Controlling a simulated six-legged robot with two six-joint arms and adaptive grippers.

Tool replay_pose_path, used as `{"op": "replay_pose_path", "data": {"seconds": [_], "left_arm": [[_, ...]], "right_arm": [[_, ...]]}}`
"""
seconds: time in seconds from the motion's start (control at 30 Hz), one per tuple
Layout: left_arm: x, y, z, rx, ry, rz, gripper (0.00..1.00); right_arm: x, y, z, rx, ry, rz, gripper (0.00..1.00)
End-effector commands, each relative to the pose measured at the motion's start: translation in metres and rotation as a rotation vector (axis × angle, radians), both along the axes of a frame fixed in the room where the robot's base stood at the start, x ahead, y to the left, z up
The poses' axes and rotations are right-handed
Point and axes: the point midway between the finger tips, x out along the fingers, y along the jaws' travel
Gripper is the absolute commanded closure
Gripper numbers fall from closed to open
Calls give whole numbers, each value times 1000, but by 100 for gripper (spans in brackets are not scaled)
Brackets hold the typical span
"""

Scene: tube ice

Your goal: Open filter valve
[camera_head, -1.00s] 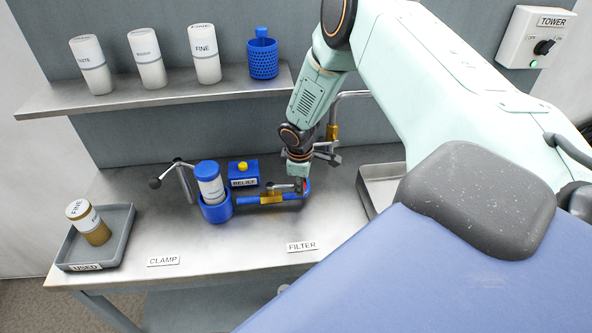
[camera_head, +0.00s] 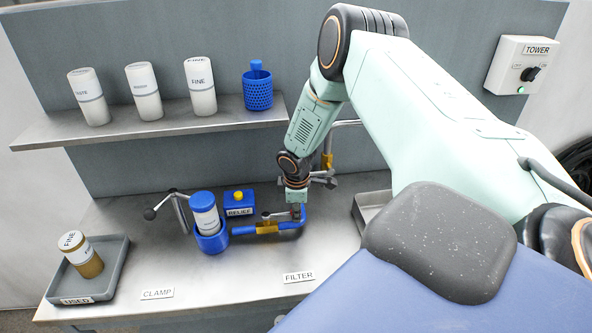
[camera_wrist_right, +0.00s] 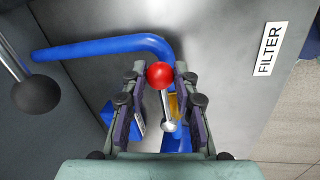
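The filter valve is a brass body (camera_head: 267,228) on a blue pipe (camera_head: 291,225) beside the blue filter cup (camera_head: 212,242). Its metal lever (camera_wrist_right: 167,122) ends in a red ball knob (camera_wrist_right: 160,75). My right gripper (camera_head: 297,212) is over the bend of the blue pipe, and in the head view it hides the knob. In the right wrist view my right gripper (camera_wrist_right: 161,70) has its fingers apart, one on each side of the red knob, with small gaps showing. My left gripper is not in view.
A relief box (camera_head: 239,201) and clamp handle (camera_head: 150,214) are left of the valve. A used tray (camera_head: 112,272) is far left, a grey tray (camera_head: 366,207) right. The bench front by the FILTER label (camera_head: 299,277) is clear.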

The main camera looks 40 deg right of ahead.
Motion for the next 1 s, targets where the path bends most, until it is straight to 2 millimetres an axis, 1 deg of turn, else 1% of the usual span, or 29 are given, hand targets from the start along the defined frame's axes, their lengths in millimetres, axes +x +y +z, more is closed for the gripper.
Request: {"op": "replay_pose_path", "data": {"seconds": [0.03,0.27,0.53,0.63,0.77,1.0], "left_arm": [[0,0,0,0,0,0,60],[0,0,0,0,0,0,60],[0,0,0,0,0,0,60],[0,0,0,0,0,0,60],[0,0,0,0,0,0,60],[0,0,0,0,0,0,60]], "right_arm": [[4,-1,3,-2,-10,2,67],[4,0,2,-2,-5,4,48],[2,1,1,-1,-2,2,48],[2,1,5,0,-3,0,48],[1,3,20,1,-5,2,48],[-5,9,61,2,-6,1,48]]}}
